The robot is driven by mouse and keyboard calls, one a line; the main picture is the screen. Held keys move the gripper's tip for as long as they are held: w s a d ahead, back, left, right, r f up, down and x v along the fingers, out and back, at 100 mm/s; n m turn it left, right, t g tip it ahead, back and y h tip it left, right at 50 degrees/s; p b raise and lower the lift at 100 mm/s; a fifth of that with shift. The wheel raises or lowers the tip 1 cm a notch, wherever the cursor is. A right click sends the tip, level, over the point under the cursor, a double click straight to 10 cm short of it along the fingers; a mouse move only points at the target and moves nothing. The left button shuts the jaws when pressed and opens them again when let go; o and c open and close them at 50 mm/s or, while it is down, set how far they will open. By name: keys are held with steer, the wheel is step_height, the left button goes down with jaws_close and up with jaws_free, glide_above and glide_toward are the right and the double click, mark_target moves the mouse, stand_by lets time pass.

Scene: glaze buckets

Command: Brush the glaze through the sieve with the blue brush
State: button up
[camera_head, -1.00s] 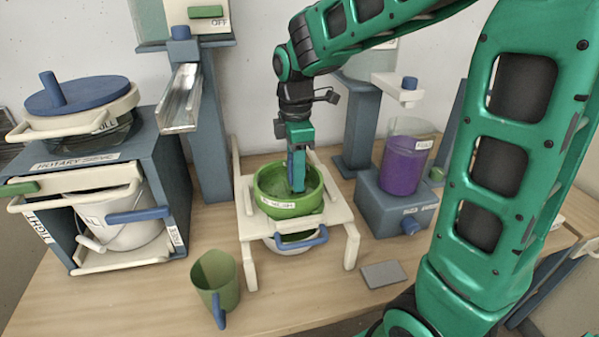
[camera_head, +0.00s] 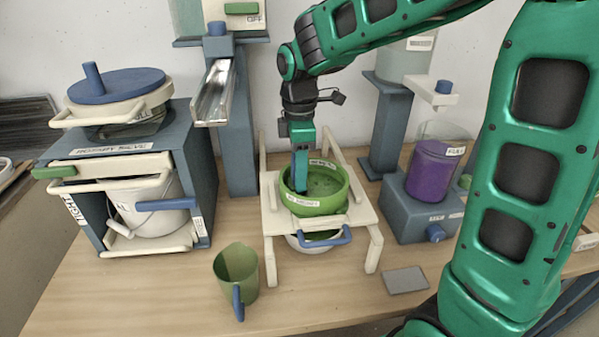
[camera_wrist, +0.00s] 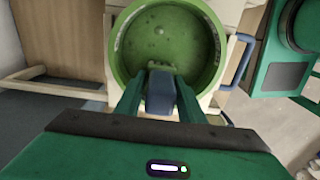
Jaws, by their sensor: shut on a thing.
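The green sieve (camera_head: 330,205) is a round bowl set in a cream stand (camera_head: 365,215), with green glaze (camera_head: 325,184) and small lumps inside. A white bucket with a blue handle (camera_head: 325,238) shows partly beneath it. My gripper (camera_head: 300,180) points down into the left part of the sieve. It is shut on the blue brush (camera_wrist: 161,92), whose blue-grey handle shows between the fingers in the wrist view. The sieve also shows in the wrist view (camera_wrist: 118,50).
A green jug (camera_head: 238,275) stands front left of the stand. A rotary sieve unit (camera_head: 200,160) is at the left. A purple container (camera_head: 432,175) on a blue-grey base is at the right. A grey slab (camera_head: 405,280) lies front right. The front tabletop is mostly bare.

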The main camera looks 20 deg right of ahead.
steer(key=shift+s+f, duration=0.1)
steer(key=shift+s+d, duration=0.2)
steer(key=shift+d, duration=0.95)
steer(key=shift+s+d, duration=0.25)
steer(key=shift+d, duration=0.9)
steer(key=shift+s+d, duration=0.2)
steer(key=shift+d, duration=0.95)
steer(key=shift+s+a, duration=0.1)
steer(key=shift+a, duration=3.55)
glide_above(328, 193)
steer(key=shift+d, duration=0.1)
